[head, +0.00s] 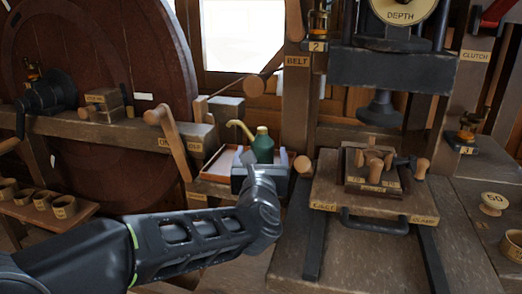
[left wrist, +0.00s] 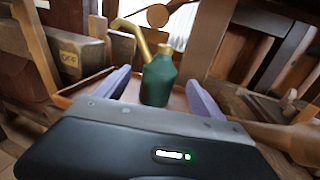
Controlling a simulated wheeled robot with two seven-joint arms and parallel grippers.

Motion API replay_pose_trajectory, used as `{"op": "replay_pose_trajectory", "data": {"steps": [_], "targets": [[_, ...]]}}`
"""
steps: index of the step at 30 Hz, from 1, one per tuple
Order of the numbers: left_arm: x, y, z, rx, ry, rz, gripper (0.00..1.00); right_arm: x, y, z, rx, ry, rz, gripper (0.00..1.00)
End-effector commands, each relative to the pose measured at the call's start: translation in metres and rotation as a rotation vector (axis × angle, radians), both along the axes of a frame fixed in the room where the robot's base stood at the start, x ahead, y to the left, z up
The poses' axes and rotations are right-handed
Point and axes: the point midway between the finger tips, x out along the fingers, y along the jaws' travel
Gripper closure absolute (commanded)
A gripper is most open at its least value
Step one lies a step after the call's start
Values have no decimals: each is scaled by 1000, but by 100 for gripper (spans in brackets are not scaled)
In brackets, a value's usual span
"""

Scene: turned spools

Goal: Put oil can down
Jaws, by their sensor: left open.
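The oil can (head: 263,146) is dark green with a brass spout and cap. It stands upright at a small wooden tray (head: 214,178) in the head view. In the left wrist view the oil can (left wrist: 158,80) is between the two purple-grey fingers, with a gap visible on each side. My left gripper (head: 262,163) is open around the can's lower part. The tray's rim (left wrist: 82,86) also shows in the left wrist view. My right gripper is not in view.
A wooden lever (head: 170,143) stands left of the tray. A wooden post (head: 295,95) and a press with a clamp plate (head: 372,205) stand to the right.

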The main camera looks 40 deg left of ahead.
Motion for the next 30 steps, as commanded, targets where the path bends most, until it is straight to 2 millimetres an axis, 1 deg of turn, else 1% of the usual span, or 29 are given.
{"op": "replay_pose_trajectory", "data": {"steps": [3,6,8,26,30], "targets": [[16,11,-2,0,4,1,21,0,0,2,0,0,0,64],[26,17,-1,0,2,1,21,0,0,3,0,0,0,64],[29,19,-1,1,2,0,21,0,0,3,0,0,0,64],[30,19,-1,1,1,-1,21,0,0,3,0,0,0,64],[30,19,-1,1,1,-1,32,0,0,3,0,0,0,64]]}}
